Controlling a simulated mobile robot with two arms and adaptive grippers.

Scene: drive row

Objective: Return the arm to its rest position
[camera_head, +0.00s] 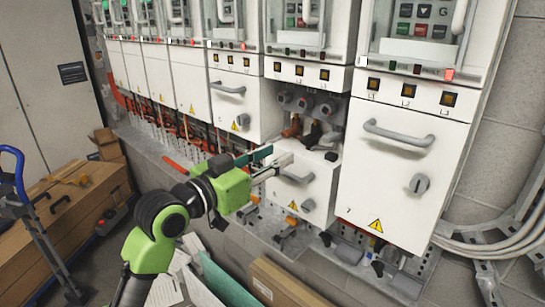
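My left arm, green and black, rises from the bottom left. Its gripper (276,166) points right at a short white drive unit (318,186) with a grey handle (298,177). The grey fingers are at the upper left of this handle, close to it; I cannot tell whether they touch it. The fingers are seen from the side and small, so their opening is unclear. The unit's front stands lower than the neighbouring fronts, with dark connectors (305,103) exposed above it. My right gripper is not in view.
A tall white cabinet front (400,175) with a handle stands at the right, and a row of white fronts (190,88) runs left. Cardboard (290,285) and papers lie below. Cables (500,240) hang at the right.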

